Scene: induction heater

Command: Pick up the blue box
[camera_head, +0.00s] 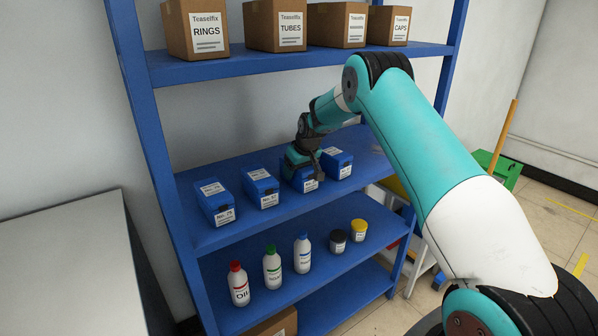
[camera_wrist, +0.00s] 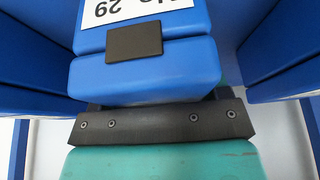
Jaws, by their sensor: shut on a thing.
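Several blue boxes with white labels stand in a row on the middle shelf (camera_head: 225,237). My gripper (camera_head: 303,168) is at the third blue box (camera_head: 299,184) from the left and is shut on it. In the wrist view the held blue box (camera_wrist: 145,78) fills the middle. Its label reads "29" upside down, above a dark tab. The gripper's dark bar with screws spans below it; the fingertips are not clear there. The box sits in line with its neighbours; I cannot tell whether it touches the shelf.
Other blue boxes (camera_head: 215,203) (camera_head: 261,188) (camera_head: 337,163) flank the held one closely. Cardboard boxes (camera_head: 275,24) stand on the shelf above. Bottles (camera_head: 272,267) and small jars (camera_head: 338,240) stand on the shelf below. A blue rack post (camera_head: 140,95) rises at left.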

